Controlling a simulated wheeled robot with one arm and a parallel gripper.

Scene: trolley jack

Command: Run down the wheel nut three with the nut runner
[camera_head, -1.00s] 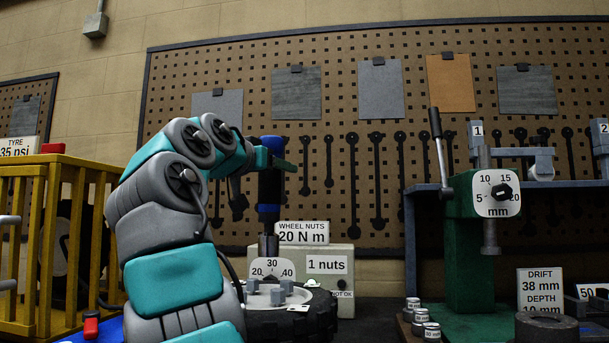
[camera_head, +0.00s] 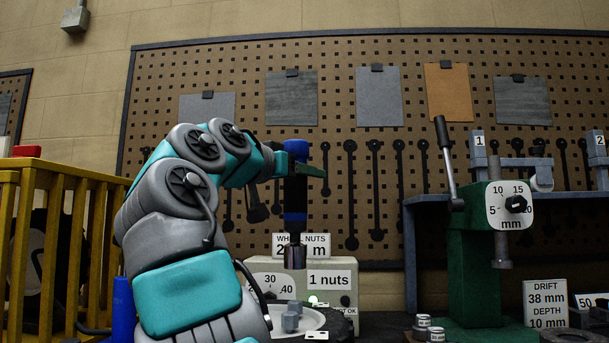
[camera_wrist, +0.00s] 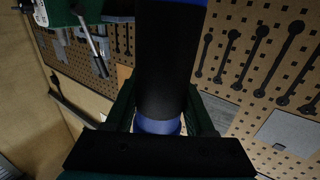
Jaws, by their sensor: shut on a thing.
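My gripper (camera_head: 297,170) is shut on the nut runner (camera_head: 295,200), a black tool with blue bands and a metal socket at its lower end. The runner hangs upright in front of the wheel nuts sign. In the wrist view its dark body (camera_wrist: 165,70) stands between my fingers. Below it is the wheel (camera_head: 340,325) with a pale hub and several grey nuts (camera_head: 291,321). The socket is above the nuts and apart from them. Which nut is number three I cannot tell. My arm hides the wheel's left part.
A box with a dial and a "1 nuts" label (camera_head: 329,280) stands behind the wheel. A yellow cage (camera_head: 60,178) is at left. A green press (camera_head: 475,240) with a lever is at right, with small labelled cylinders (camera_head: 436,334) before it. A pegboard (camera_head: 340,85) backs the bench.

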